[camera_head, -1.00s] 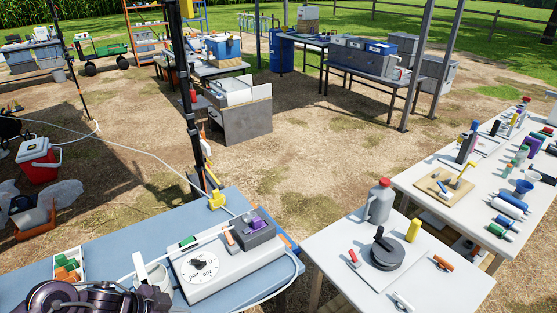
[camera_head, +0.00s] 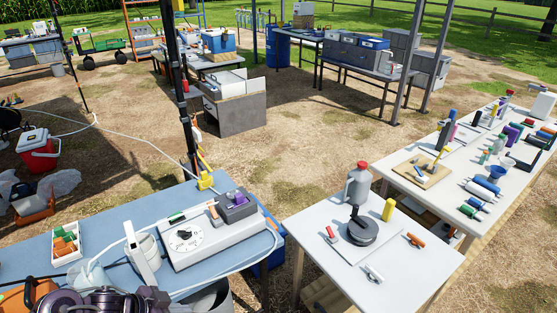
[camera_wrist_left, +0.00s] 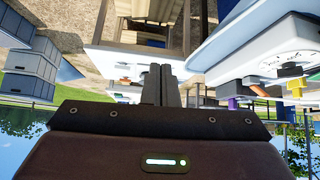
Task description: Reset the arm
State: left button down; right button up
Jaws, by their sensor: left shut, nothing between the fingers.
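My left gripper (camera_wrist_left: 160,85) shows in the left wrist view, which is upside down. Its two dark fingers are together and nothing is between them. Its fingertips point toward the edge of a white table (camera_wrist_left: 118,55); I cannot tell the distance. In the head view, dark links of my left arm show at the bottom left, in front of the blue table (camera_head: 95,225). The left fingers cannot be made out there. My right gripper and right arm are in neither view.
A white dial box (camera_head: 215,243) and a tray of coloured blocks (camera_head: 57,254) are on the blue table. A grey bottle (camera_head: 357,187) and a round dark device (camera_head: 361,233) stand on the small white table (camera_head: 330,278). The long right table (camera_head: 408,186) is crowded.

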pick_arm(q)
jog(key=a+f+n+t+y+b, duration=0.1)
jog(key=a+f+n, duration=0.15)
jog(key=f, duration=0.65)
jog(key=a+f+n+y, duration=0.1)
jog(key=a+f+n, duration=0.15)
jog(key=f, duration=0.75)
jog(key=s+a+f+n+y, duration=0.1)
jog(key=s+f+y, duration=0.1)
jog(key=s+f, duration=0.65)
jog(key=s+d+f+g+y+b, duration=0.1)
jog(key=s+d+f+g, duration=0.1)
jog(key=s+f, duration=0.6)
jog(key=s+d+f+n+g+y+b, duration=0.1)
jog(key=s+d+f+g, duration=0.2)
jog(key=s+f, duration=0.6)
jog(key=s+d, duration=0.1)
jog(key=s, duration=0.7)
jog(key=shift+s+d+n, duration=0.15)
jog(key=shift+s+n, duration=0.15)
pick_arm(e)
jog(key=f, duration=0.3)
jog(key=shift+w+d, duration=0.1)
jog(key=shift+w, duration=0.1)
